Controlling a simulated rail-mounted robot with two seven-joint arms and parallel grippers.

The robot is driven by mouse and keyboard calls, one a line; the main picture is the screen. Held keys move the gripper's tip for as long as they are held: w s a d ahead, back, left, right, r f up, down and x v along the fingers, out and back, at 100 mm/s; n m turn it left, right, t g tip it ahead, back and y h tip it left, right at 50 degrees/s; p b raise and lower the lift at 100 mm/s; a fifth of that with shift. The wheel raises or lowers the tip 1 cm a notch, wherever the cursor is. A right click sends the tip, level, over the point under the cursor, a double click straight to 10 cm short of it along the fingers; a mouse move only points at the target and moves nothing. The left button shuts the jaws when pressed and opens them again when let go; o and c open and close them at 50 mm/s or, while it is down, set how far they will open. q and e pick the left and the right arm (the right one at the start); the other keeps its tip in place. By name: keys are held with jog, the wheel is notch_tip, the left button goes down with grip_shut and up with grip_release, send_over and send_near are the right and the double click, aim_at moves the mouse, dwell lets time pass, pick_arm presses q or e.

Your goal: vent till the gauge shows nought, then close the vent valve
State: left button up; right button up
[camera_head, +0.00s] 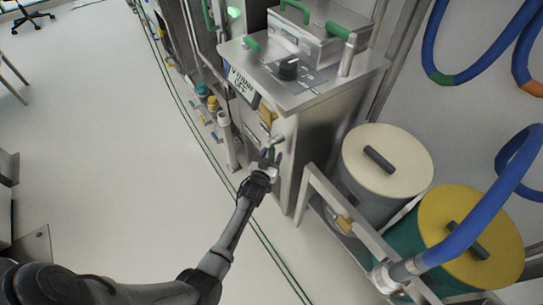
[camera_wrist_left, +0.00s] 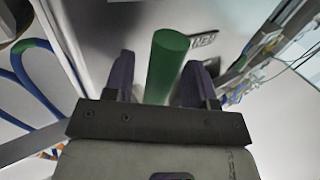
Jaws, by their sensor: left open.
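My left gripper (camera_head: 268,156) is at the front of the steel cabinet (camera_head: 300,135), by a small metal fitting (camera_head: 276,139) low on its face. In the left wrist view the jaws (camera_wrist_left: 160,80) are open, with purple-tipped fingers on either side of a green rod-like handle (camera_wrist_left: 166,66). The handle stands between the fingers, with a gap visible on each side. A small label plate (camera_wrist_left: 205,40) is behind it, only partly readable. I cannot make out a gauge or its reading in either view. My right gripper is not in view.
A cream-lidded drum (camera_head: 400,165) and a yellow-lidded drum (camera_head: 495,215) stand at right behind a metal rail. Blue hoses (camera_head: 480,215) hang there. Open floor (camera_head: 100,150) lies at left.

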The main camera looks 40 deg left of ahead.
pick_arm(q)
jog(key=shift+c, duration=0.4)
grip_shut()
